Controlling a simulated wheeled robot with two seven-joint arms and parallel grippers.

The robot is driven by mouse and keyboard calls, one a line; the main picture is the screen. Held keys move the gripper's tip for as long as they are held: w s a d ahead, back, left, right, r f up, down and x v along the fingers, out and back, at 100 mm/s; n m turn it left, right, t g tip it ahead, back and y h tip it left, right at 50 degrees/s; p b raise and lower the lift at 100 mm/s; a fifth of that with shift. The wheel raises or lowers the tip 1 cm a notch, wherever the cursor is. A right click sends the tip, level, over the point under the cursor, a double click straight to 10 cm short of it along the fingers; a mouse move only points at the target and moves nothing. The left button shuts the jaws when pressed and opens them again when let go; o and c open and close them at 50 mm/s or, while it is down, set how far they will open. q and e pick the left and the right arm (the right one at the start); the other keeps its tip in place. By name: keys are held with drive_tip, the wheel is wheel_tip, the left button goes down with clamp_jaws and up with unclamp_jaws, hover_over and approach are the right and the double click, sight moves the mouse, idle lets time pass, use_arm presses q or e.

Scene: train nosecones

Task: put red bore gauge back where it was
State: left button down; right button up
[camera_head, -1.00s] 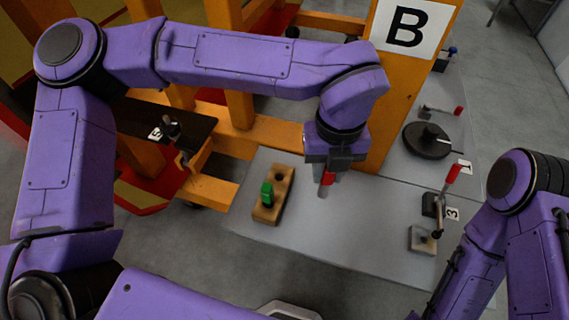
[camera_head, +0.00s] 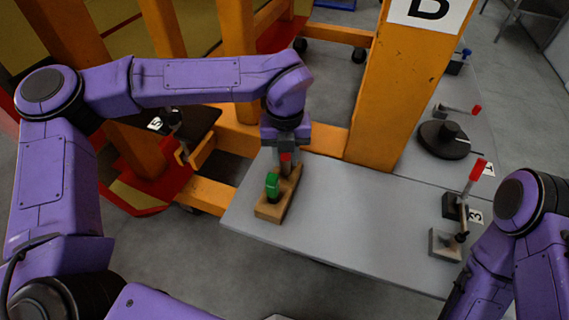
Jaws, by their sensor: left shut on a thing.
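The red bore gauge (camera_head: 286,158) is held in my left gripper (camera_head: 286,150), which points down over the far end of the wooden block (camera_head: 270,211). The gauge's grey lower part is at the block's far hole; I cannot tell whether it is inside the hole or just above it. A green gauge (camera_head: 272,184) stands upright in the near part of the block. The block lies on the left part of the grey table. My right arm is at the right edge, and its gripper is out of view.
The grey table (camera_head: 350,215) is clear right of the block. An orange post (camera_head: 400,95) with a lettered sign rises behind it. A red-handled clamp (camera_head: 472,180) and a small metal block (camera_head: 445,244) stand at right. A dark round disc (camera_head: 444,145) lies farther back.

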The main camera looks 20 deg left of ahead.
use_arm(q)
drive_tip(key=c, duration=0.9)
unclamp_jaws()
drive_tip(key=shift+s+f, duration=0.25)
drive_tip(key=shift+f, duration=0.35)
drive_tip(key=r, duration=0.8)
drive_tip(key=r+b, duration=0.1)
drive_tip(key=r, duration=0.2)
drive_tip(key=shift+w+r, duration=0.3)
drive_tip(key=shift+r, duration=0.1)
drive_tip(key=shift+w+r, duration=0.15)
drive_tip(key=shift+r, duration=0.1)
